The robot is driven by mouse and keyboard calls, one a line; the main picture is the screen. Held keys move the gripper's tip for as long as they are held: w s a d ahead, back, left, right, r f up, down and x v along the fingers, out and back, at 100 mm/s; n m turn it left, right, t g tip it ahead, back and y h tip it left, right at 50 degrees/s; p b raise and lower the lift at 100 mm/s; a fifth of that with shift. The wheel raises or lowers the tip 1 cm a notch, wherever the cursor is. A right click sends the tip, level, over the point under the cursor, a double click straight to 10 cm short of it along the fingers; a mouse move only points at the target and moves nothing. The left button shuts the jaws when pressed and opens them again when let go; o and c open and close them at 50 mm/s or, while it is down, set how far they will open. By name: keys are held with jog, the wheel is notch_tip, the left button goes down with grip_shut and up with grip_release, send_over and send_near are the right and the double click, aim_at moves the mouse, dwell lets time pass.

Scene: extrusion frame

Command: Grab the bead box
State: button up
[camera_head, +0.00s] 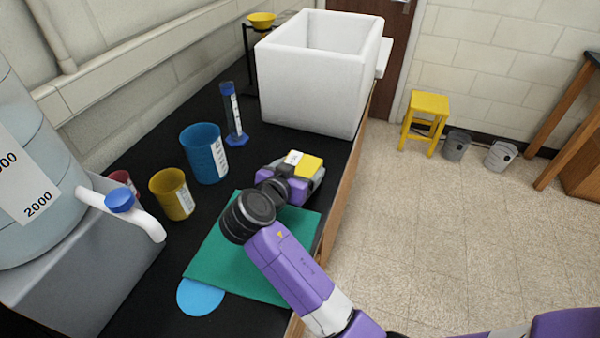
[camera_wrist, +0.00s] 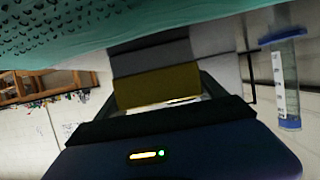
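A small box with a yellow face and grey parts, which I take to be the bead box, shows in the wrist view (camera_wrist: 157,88) between the dark fingers of my gripper (camera_wrist: 158,98). In the head view a yellow block (camera_head: 309,166) shows at the far end of my purple gripper (camera_head: 298,174), over the far edge of the teal mat (camera_head: 235,262). The fingers sit close on either side of the box. Whether they press on it is not clear. My wrist hides part of the mat and the lower side of the box.
Left of my gripper stand a blue beaker (camera_head: 205,153), a yellow beaker (camera_head: 172,194) and a graduated cylinder (camera_head: 233,115). A large white open box (camera_head: 310,90) stands behind. A grey container with a white spout (camera_head: 130,212) is at near left. The bench's right edge runs close by.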

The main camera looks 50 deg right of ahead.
jog(key=c, duration=0.3)
jog(key=shift+r, duration=0.1)
